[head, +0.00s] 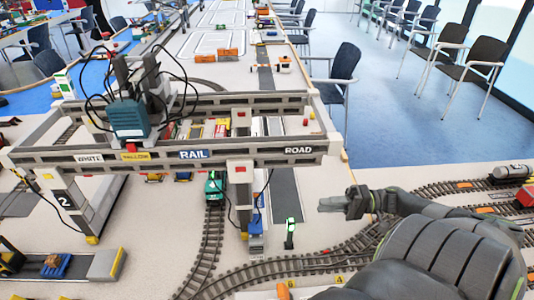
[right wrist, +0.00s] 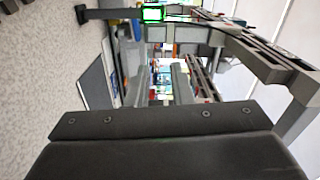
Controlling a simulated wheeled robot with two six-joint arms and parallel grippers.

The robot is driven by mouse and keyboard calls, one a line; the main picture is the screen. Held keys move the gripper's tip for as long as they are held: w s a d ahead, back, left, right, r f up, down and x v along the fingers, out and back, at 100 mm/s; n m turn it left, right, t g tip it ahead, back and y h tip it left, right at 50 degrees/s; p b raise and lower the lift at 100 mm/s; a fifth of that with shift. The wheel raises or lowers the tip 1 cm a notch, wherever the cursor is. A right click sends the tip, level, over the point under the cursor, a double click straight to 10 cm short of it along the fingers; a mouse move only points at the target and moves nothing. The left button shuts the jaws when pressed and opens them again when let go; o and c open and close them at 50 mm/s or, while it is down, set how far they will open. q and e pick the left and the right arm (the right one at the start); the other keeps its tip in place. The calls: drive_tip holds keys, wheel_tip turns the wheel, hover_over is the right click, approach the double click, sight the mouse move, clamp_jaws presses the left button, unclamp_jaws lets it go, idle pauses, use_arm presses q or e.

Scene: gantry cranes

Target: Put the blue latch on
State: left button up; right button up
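A small blue part (head: 256,229), which looks like the blue latch, sits low on the near right leg of the gantry crane (head: 240,185). Its exact position, on or off, is too small to tell. My right gripper (head: 328,205) is in the air to the right of that leg, pointing left towards it, apart from it and empty. In the right wrist view its two fingers (right wrist: 160,85) stand apart with a gap between them. The crane's beams and legs show beyond and to the right of them. My left gripper is not in view.
A signal post (head: 290,232) with a lit green lamp stands between the crane leg and my right gripper. Curved rail track (head: 280,267) runs in front. A green train (head: 214,186) stands under the crane. Bare table lies right of the grey road strip.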

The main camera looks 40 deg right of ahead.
sight(255, 224)
drive_tip(key=f+b, duration=0.3)
drive_tip(key=f, duration=0.1)
drive_tip(key=shift+w+d+f+b, duration=0.15)
drive_tip(key=shift+d+f+b, duration=0.05)
drive_tip(key=shift+f+b, duration=0.2)
drive_tip(key=shift+w+a+b, duration=0.35)
drive_tip(key=shift+w+a, duration=0.1)
drive_tip(key=shift+a, duration=0.1)
drive_tip(key=p+x, duration=0.1)
drive_tip(key=x, duration=1.5)
drive_tip(key=shift+p, duration=0.3)
clamp_jaws()
